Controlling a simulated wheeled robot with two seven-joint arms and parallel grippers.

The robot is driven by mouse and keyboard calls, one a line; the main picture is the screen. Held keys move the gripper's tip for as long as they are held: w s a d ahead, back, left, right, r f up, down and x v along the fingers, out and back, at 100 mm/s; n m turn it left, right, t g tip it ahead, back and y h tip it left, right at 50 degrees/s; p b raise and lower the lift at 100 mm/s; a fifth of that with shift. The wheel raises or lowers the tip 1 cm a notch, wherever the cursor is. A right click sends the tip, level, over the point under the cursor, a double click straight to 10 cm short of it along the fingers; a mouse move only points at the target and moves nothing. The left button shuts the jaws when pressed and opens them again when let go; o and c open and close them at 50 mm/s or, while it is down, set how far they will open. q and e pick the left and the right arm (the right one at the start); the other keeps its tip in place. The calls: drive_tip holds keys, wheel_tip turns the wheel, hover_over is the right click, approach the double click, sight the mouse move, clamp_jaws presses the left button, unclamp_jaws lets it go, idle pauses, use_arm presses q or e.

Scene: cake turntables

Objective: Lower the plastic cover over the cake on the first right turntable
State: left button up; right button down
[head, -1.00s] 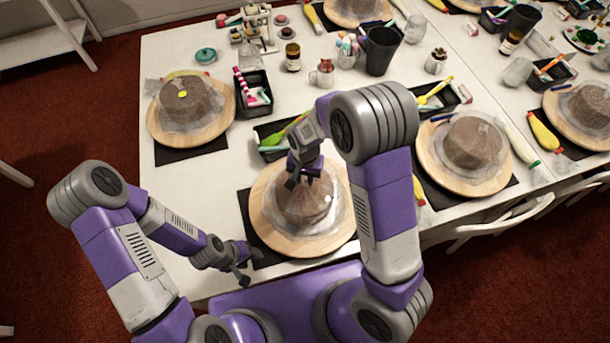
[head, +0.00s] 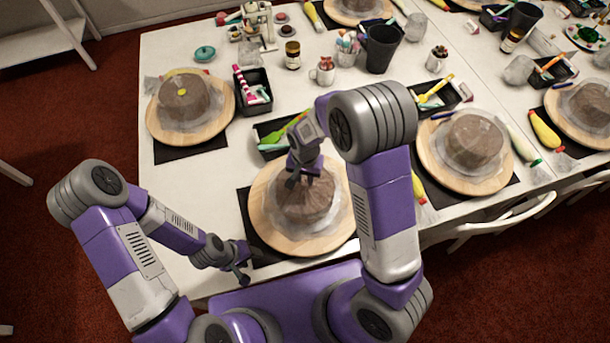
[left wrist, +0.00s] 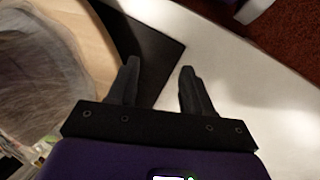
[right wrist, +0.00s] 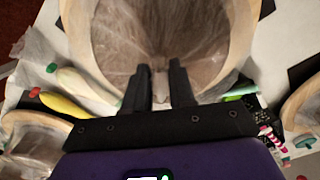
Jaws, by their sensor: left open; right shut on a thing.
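The nearest turntable (head: 268,232) has a wooden disc with a round brown cake (head: 308,208) on it. A translucent plastic cover (right wrist: 165,40) lies over the cake, with folds spreading from its top. My right gripper (head: 303,178) is above the cake and shut on the cover's top; the wrist view shows its fingers (right wrist: 159,68) close together around a small pale part. Whether the cover's whole rim touches the disc cannot be told. My left gripper (head: 250,268) is open and empty beside the disc, over the dark mat's near left corner; its fingers (left wrist: 160,68) stand apart.
Other covered cakes on turntables stand at left (head: 205,128) and right (head: 440,172). A black tray with a green tool (head: 298,130) sits behind the nearest turntable. A dark cup (head: 382,48) stands farther back. White tabletop left of the mat is clear.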

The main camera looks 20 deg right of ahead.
drive_tip(key=c, duration=0.9)
unclamp_jaws()
drive_tip(key=shift+o, duration=0.2)
use_arm(q)
drive_tip(key=shift+r, duration=0.1)
use_arm(e)
drive_tip(key=shift+r, duration=0.1)
wheel_tip(320, 180, up, 7)
drive_tip(key=p, duration=0.5)
drive_tip(key=shift+p, duration=0.35)
use_arm(q)
wheel_tip(320, 180, up, 5)
drive_tip(key=shift+r, duration=0.15)
